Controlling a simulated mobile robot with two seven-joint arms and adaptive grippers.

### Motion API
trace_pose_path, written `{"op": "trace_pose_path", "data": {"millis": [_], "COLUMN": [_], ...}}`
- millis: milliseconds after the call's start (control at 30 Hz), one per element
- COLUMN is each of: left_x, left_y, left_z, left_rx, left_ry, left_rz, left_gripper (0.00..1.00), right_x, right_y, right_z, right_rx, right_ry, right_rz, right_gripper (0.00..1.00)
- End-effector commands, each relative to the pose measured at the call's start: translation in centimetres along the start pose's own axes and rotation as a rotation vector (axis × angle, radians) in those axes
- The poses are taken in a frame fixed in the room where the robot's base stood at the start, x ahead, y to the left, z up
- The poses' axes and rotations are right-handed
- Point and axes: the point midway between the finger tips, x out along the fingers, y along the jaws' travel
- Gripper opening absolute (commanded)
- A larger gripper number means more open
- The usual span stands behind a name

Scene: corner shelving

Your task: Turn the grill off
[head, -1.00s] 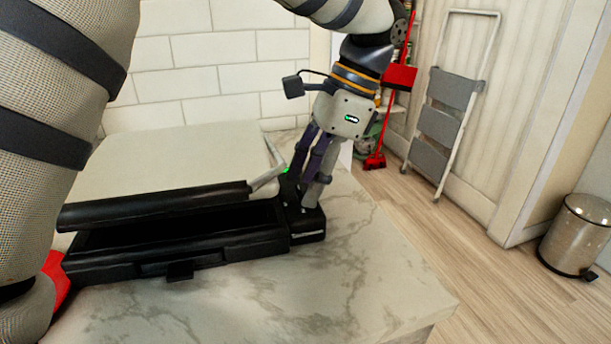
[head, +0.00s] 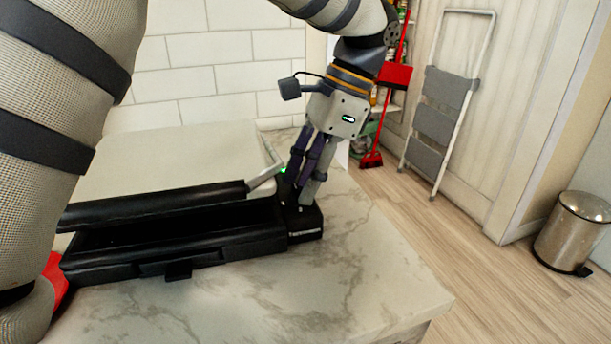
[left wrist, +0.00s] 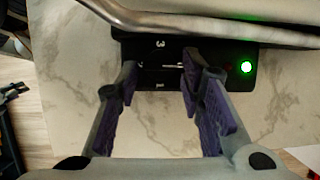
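The grill (head: 175,250) is a black, flat appliance on the marble counter. Its long dark handle bar and light lid arm show, and its lid is slightly raised at the front. A black control box (head: 306,228) sits at its right end. In the left wrist view, the control box (left wrist: 215,52) bears numbers, a small light-coloured slider mark (left wrist: 173,65) and a lit green light (left wrist: 246,67). My left gripper (head: 304,200) points down at the box. In the wrist view its fingers (left wrist: 160,75) are apart, either side of the slider mark. Contact cannot be told. My right gripper is not in view.
Free marble counter (head: 370,260) lies in front and to the right. A white tiled wall (head: 215,70) stands behind. A grey step ladder (head: 440,105), a red broom (head: 372,158) and a metal bin (head: 572,233) stand right. A red object (head: 55,275) is partly hidden at left.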

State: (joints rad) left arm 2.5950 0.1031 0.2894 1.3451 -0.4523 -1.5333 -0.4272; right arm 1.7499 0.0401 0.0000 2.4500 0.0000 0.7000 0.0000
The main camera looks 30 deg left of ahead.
Motion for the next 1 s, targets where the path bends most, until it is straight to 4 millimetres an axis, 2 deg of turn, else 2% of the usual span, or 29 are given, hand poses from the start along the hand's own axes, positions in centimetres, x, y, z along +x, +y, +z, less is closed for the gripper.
{"op": "trace_pose_path", "data": {"millis": [367, 467, 600, 700, 900, 1000], "left_x": [-0.5, -2.4, -6.7, -9.0, -11.3, -11.9], "left_y": [-0.1, -0.1, -0.1, 0.0, -0.1, 0.0], "left_z": [0.0, -0.1, -0.1, -0.1, 0.0, 0.0], "left_rx": [0.000, -0.001, -0.001, 0.000, -0.006, -0.001], "left_ry": [0.002, 0.004, 0.006, 0.003, -0.002, 0.000], "left_rz": [-0.002, -0.006, -0.006, -0.003, 0.002, -0.001], "left_gripper": [0.48, 0.48, 0.48, 0.48, 0.48, 0.48], "right_x": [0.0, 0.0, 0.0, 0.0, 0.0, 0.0], "right_y": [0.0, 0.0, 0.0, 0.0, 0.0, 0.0], "right_z": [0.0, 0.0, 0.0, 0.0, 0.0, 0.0], "right_rx": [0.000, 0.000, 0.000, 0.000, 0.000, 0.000], "right_ry": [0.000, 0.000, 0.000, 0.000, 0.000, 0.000], "right_rz": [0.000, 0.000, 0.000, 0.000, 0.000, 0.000], "right_gripper": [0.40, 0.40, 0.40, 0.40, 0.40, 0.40]}}
